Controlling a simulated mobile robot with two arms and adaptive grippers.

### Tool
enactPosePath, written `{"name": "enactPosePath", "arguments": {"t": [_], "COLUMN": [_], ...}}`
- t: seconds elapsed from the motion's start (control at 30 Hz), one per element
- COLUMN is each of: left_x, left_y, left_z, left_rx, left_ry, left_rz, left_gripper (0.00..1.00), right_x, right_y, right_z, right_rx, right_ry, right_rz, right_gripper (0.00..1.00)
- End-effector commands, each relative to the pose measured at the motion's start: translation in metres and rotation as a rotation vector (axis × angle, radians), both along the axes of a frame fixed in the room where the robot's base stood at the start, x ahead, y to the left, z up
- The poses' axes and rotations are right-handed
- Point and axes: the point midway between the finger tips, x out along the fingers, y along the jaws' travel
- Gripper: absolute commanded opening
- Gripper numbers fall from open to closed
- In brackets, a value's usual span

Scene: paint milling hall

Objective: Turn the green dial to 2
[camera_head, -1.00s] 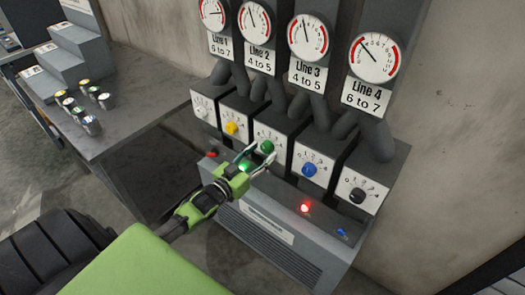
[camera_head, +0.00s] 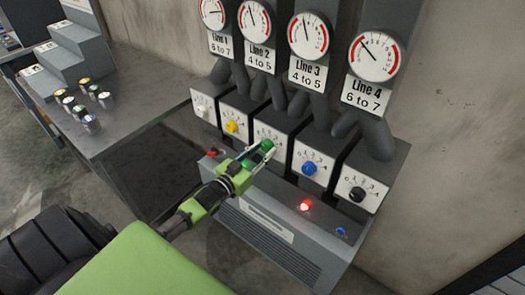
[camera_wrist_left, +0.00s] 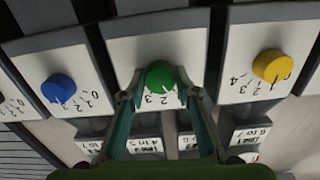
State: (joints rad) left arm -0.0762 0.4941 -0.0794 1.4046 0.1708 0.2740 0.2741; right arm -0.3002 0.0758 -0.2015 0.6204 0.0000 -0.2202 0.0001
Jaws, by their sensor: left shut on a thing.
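The green dial (camera_head: 267,145) is on the white plate of the third box from the left, under the Line 3 gauge (camera_head: 308,33). In the left wrist view the green dial (camera_wrist_left: 159,76) is at the centre, with the digits 2 and 3 printed beside it; I cannot tell exactly where its pointer stands. My left gripper (camera_head: 259,151) has its fingertips on both sides of the dial and is shut on it. The fingers also show in the left wrist view (camera_wrist_left: 162,93). The Line 3 needle points near the top of its scale. My right gripper is out of view.
A yellow dial (camera_head: 232,127) and a blue dial (camera_head: 309,169) flank the green one; a white dial (camera_head: 202,111) and a black dial (camera_head: 357,194) are farther out. A lit red lamp (camera_head: 305,205) is on the ledge below. Small cans (camera_head: 91,124) stand on the left table.

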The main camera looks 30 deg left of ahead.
Motion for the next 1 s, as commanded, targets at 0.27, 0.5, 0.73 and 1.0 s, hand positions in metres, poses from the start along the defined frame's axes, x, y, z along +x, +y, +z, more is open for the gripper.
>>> {"name": "enactPosePath", "arguments": {"t": [0.27,0.5,0.73,1.0], "left_x": [0.0001,0.0002,0.0002,0.0002], "left_y": [0.0004,0.0007,0.0008,0.0008], "left_z": [0.0003,0.0003,0.0004,0.0005], "left_rx": [0.168,0.327,0.431,0.475], "left_ry": [-0.014,-0.028,-0.035,-0.038], "left_rz": [0.0,0.0,0.0,0.0], "left_gripper": [0.08,0.08,0.08,0.08], "right_x": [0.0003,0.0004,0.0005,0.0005], "right_y": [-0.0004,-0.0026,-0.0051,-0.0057], "right_z": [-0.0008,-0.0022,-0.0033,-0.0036], "right_rx": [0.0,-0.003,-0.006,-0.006], "right_ry": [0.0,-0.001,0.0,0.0], "right_rz": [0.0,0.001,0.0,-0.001], "right_gripper": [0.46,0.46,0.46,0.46]}}
